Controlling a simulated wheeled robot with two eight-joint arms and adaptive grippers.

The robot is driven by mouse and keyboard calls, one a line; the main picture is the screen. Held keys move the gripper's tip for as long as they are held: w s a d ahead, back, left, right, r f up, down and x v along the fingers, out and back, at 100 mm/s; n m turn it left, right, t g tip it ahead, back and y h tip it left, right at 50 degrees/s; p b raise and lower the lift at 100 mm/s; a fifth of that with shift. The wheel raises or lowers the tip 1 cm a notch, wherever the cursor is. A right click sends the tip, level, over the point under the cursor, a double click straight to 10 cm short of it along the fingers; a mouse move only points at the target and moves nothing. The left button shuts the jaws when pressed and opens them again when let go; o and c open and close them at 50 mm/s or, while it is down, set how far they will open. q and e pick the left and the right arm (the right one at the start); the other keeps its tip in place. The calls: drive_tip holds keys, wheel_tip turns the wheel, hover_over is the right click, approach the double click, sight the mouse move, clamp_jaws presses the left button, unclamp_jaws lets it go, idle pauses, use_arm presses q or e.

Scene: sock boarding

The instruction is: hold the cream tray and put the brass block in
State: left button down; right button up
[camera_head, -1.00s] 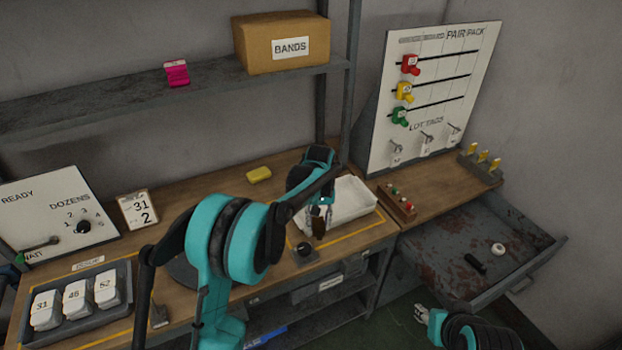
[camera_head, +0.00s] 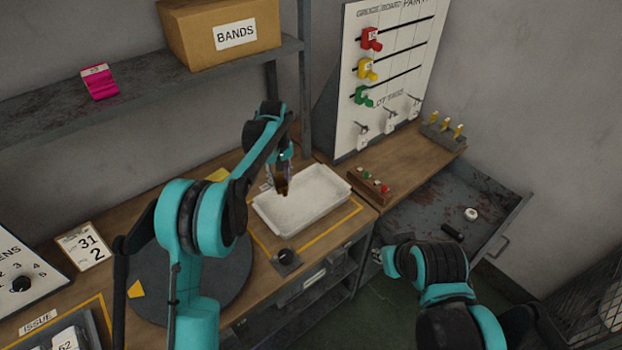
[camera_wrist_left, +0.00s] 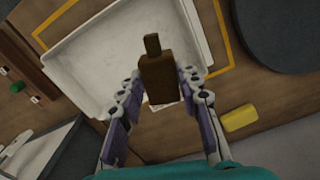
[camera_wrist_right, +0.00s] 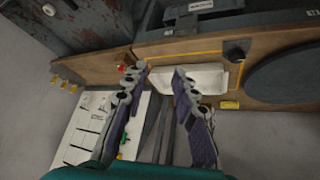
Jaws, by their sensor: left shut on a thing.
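The cream tray (camera_head: 318,212) lies on the workbench, and its visible floor is empty. My left gripper (camera_head: 279,180) is shut on the brass block (camera_head: 283,187), a brown block with a narrower neck. The block appears above the tray's back left edge. In the left wrist view, the block (camera_wrist_left: 158,75) sits between both fingers, over the tray (camera_wrist_left: 95,65). My right gripper (camera_head: 378,256) is beside the bench's front edge, right of the tray and apart from it. In the right wrist view its fingers (camera_wrist_right: 160,70) are spread and empty, with the tray (camera_wrist_right: 195,78) beyond.
A yellow block (camera_wrist_left: 240,117) lies behind the tray. A dark round turntable (camera_head: 215,285) is left of it, and a black knob (camera_head: 285,256) is in front. A wooden rack of colored pegs (camera_head: 370,183) stands to the right, near an open drawer (camera_head: 455,205).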

drive_tip(key=w+a+r+n+g, duration=0.1)
drive_tip(key=w+r+n, duration=0.2)
drive_tip(key=w+n, duration=0.3)
drive_tip(key=n+g, duration=0.5)
drive_tip(key=n, duration=1.3)
hover_over(331, 207)
wheel_tip(331, 207, down, 16)
drive_tip(key=f, duration=1.1)
drive_tip(key=shift+w, duration=0.2)
drive_tip(key=shift+c, duration=0.3)
clamp_jaws()
